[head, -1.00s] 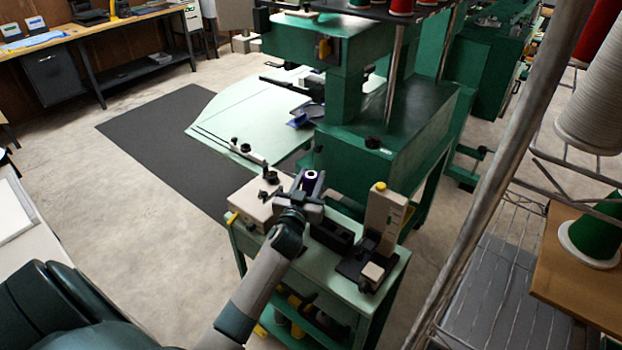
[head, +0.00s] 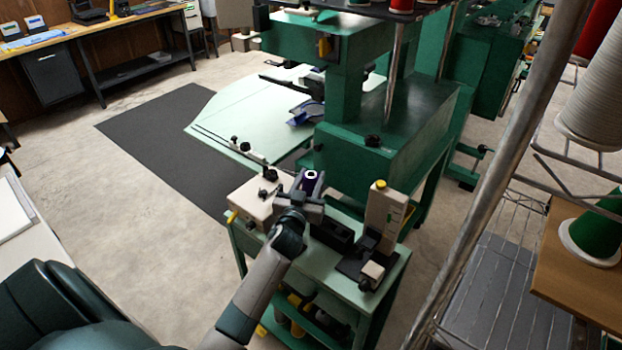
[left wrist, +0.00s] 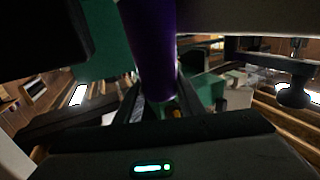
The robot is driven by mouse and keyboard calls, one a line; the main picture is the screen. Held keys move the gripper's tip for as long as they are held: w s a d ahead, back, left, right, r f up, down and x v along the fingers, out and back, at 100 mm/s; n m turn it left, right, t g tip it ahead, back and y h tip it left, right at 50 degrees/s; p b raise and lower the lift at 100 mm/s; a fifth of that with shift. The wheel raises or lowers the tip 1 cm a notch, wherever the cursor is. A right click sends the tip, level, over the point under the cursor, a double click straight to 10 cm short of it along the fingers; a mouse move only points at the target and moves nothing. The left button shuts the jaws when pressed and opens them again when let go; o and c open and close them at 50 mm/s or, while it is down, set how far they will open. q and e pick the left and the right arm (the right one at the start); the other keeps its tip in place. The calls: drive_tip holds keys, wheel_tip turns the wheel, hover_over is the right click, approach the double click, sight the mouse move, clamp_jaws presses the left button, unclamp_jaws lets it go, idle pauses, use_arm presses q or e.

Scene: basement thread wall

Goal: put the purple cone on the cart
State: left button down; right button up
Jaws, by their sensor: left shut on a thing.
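The purple cone (head: 310,180) is a small dark purple thread cone with a white top, upright between the fingers of my left gripper (head: 309,193). In the left wrist view the cone (left wrist: 150,50) fills the upper middle, between the fingers. My left gripper is shut on it. It is over the back part of the green cart (head: 330,291), among the devices on its top. I cannot tell whether the cone's base touches the cart's top. My right gripper is not in view.
A beige box device (head: 257,203) stands on the cart left of the gripper. A black block (head: 332,235) and a beige upright device (head: 383,220) stand to its right. The green machine (head: 385,135) is behind. A metal rack post (head: 500,180) rises at the right.

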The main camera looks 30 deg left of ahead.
use_arm(q)
drive_tip(key=c, duration=1.1)
unclamp_jaws()
drive_tip(key=shift+s+d+f, duration=0.1)
drive_tip(key=shift+s+d, duration=0.05)
drive_tip(key=shift+s, duration=0.3)
drive_tip(key=b+v, duration=0.3)
drive_tip(key=v, duration=1.2)
drive_tip(key=shift+s+d, duration=0.1)
drive_tip(key=shift+s, duration=0.1)
drive_tip(key=shift+s+d+r+b, duration=0.2)
drive_tip(key=shift+s+b, duration=0.1)
drive_tip(key=shift+s, duration=0.2)
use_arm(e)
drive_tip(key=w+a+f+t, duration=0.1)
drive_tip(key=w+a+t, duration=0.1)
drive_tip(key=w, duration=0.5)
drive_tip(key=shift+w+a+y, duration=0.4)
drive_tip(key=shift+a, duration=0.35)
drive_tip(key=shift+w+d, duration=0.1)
